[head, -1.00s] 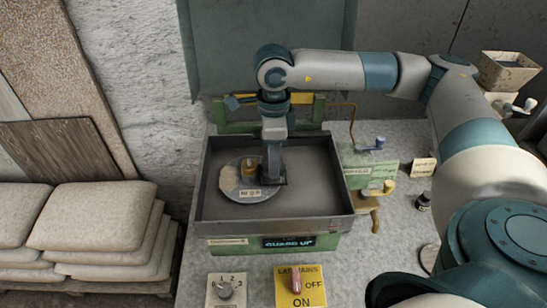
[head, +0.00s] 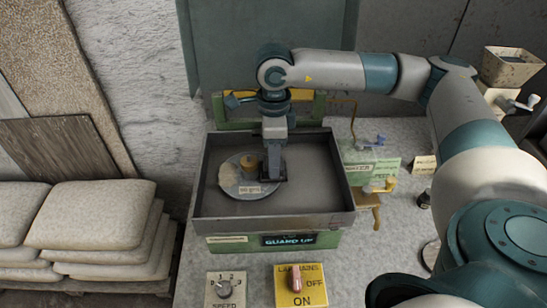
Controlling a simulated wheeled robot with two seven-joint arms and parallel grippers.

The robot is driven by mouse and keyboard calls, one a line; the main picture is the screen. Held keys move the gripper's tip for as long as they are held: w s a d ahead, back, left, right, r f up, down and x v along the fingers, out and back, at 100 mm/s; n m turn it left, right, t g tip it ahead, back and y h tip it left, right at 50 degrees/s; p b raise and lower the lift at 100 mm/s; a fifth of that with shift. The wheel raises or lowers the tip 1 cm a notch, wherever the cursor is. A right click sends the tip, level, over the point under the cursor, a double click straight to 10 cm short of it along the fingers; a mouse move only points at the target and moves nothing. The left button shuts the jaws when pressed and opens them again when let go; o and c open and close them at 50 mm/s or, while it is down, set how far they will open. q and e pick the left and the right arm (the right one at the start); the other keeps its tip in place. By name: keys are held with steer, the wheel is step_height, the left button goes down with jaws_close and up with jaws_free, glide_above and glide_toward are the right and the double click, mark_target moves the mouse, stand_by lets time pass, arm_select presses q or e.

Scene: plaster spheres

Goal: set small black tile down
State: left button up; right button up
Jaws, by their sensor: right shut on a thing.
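My right gripper (head: 273,172) reaches down into a grey tray and is shut on the small black tile (head: 273,180). The tile shows as a thin dark patch under the fingertips, at the right edge of a round grey disc (head: 232,188). I cannot tell whether the tile touches the disc or the tray floor. A tan cylinder (head: 249,162) and a pale flat piece (head: 229,172) sit on the disc, left of the gripper. My left gripper is not in view.
The tray (head: 275,222) has raised walls around the gripper; its right floor is clear. A "GUARD UP" sign (head: 288,239) is on its front. A speed dial (head: 224,288) and mains switch (head: 296,280) stand in front. Stacked sacks (head: 95,215) lie left.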

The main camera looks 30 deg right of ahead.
steer(key=shift+f+b, duration=0.35)
steer(key=o, duration=1.2)
steer(key=shift+r, duration=0.1)
steer(key=shift+r, duration=0.1)
steer(key=shift+r+p, duration=0.65)
steer(key=shift+r, duration=1.25)
